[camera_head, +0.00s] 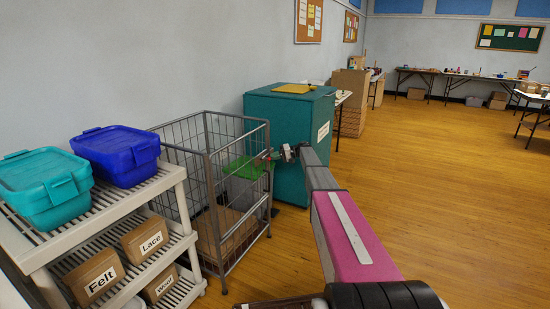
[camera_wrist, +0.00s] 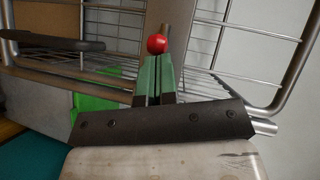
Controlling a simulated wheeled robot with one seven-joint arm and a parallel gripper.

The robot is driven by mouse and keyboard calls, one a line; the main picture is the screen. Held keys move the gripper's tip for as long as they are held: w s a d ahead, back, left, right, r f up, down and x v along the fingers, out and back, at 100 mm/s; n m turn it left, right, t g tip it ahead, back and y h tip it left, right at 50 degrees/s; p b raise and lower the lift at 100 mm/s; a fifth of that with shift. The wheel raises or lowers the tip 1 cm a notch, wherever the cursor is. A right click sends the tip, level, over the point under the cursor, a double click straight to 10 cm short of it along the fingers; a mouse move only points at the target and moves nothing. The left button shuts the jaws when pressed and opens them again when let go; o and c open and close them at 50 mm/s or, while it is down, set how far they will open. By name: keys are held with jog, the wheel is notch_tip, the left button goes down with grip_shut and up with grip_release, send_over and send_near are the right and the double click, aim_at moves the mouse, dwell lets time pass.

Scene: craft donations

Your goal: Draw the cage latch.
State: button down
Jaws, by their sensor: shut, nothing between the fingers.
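The grey metal wire cage (camera_head: 205,165) stands on the floor between the shelf and the teal cabinet. Its bars also fill the wrist view (camera_wrist: 255,32). A red ball knob (camera_wrist: 157,44), apparently the latch handle, sits by the cage frame in the wrist view, just beyond my fingertips. My gripper (camera_wrist: 156,58) has green fingers shut together with nothing between them. I cannot tell whether the tips touch the knob. In the head view my gripper (camera_head: 270,156) is at the cage's near right side, and the latch is too small to make out there.
A grey bin with a green top (camera_head: 245,168) shows behind the bars. The teal cabinet (camera_head: 290,130) stands close behind my gripper. A pale shelf (camera_head: 108,212) with blue (camera_head: 118,150) and teal tubs (camera_head: 45,190) is at left. The wooden floor at right is clear.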

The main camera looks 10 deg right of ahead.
jog(key=s+a, duration=0.2)
jog(key=s, duration=0.1)
jog(key=shift+s+a, duration=0.3)
